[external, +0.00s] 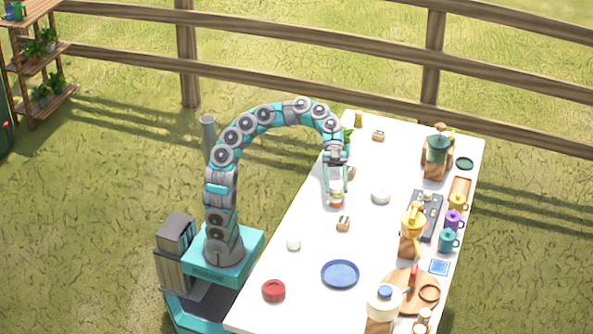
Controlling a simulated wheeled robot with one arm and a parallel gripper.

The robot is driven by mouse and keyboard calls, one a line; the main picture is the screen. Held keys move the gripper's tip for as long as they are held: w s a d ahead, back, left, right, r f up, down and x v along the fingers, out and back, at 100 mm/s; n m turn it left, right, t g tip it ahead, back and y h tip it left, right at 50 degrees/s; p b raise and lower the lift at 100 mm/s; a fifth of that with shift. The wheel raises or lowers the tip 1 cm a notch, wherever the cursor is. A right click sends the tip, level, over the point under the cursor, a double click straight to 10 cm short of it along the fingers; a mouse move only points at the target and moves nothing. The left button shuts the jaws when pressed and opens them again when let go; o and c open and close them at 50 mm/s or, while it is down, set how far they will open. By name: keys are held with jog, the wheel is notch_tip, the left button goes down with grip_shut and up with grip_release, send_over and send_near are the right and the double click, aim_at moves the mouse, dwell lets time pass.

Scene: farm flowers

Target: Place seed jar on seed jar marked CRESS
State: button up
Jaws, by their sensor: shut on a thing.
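My gripper (338,188) points down over the left half of the white table, its fingers shut on a small jar (337,199) with an orange-brown band. The jar is upright between the fingertips; I cannot tell if its base touches anything. Two small pale-topped jars (424,314) stand at the table's near right corner. No label is legible in this view, so I cannot tell which jar is marked CRESS.
Small brown-and-white items (343,224) lie near the gripper. Pitchers, mugs (449,241) and a wooden board (403,306) crowd the right side.

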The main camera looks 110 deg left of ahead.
jog(key=shift+f, duration=0.15)
jog(key=o, duration=1.4)
jog(key=shift+c, duration=0.2)
jog(key=shift+r, duration=0.2)
jog(key=v, duration=1.2)
